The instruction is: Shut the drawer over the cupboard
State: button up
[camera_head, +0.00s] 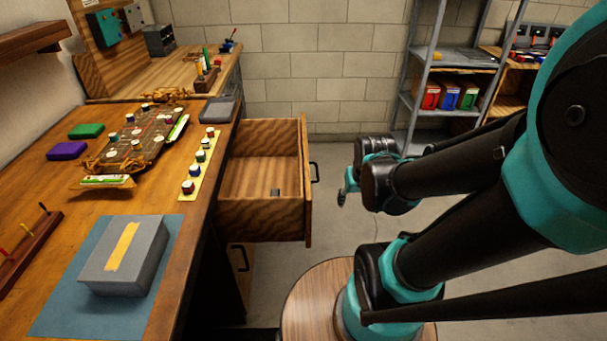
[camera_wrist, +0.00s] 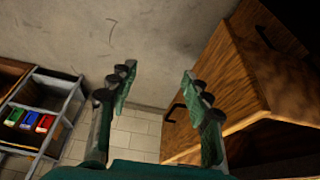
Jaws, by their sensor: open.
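The wooden drawer (camera_head: 262,215) is pulled well out from the workbench, above the cupboard (camera_head: 240,282). Its front has a black handle (camera_head: 315,172), and a small dark item (camera_head: 275,192) lies inside. My gripper (camera_head: 345,188) is to the right of the drawer front, apart from it, and partly hidden by my wrist. In the wrist view my gripper (camera_wrist: 160,85) is open, with nothing between its fingers. The drawer's wood (camera_wrist: 240,85) and handle (camera_wrist: 175,110) show at right there, beyond the right finger. A second black handle (camera_wrist: 264,38) shows higher up.
A metal shelf (camera_head: 455,60) stands at the back right. The floor beyond the drawer is clear.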

aim_at(267, 154)
jog(key=l+u, duration=0.45)
jog(key=l, duration=0.3)
jog(key=k+l+u, duration=0.1)
jog(key=l+u, duration=0.4)
jog(key=l, duration=0.25)
jog(key=l+z, duration=0.1)
jog(key=z, duration=0.25)
jog(key=i+j, duration=0.05)
